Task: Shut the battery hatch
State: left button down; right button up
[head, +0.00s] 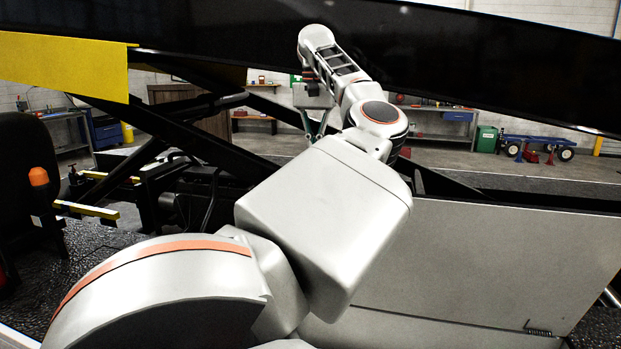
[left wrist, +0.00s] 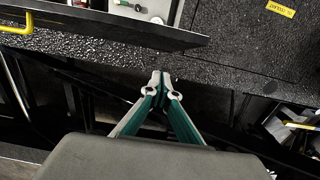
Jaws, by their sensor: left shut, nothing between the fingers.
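A large flat light-grey panel (head: 480,262) stands at the right in the head view, with a small spring at its lower edge. It looks like the battery hatch, but I cannot tell for sure. My left arm covers its left part. My left gripper (head: 317,127) is partly hidden behind its own wrist, left of and above the panel. In the left wrist view the left gripper (left wrist: 161,80) is shut and empty, its fingertips together. A dark panel edge (left wrist: 110,28) lies at the upper left there, beside an opening with small red and white parts. My right gripper is not in view.
Black loader beams (head: 450,70) cross above and behind my arm. A blue cart (head: 538,145) and a green box (head: 487,139) stand far back. Dark textured deck (left wrist: 235,50) shows in the wrist view.

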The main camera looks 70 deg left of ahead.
pick_arm(q)
jog(key=d+f, duration=0.1)
jog(key=f, duration=0.1)
jog(key=s+d+f, duration=0.1)
jog(key=f, duration=0.1)
jog(key=s+d+f, duration=0.1)
jog(key=f, duration=0.1)
jog(key=shift+s, duration=0.25)
jog(key=shift+f, duration=0.1)
dwell(0.3)
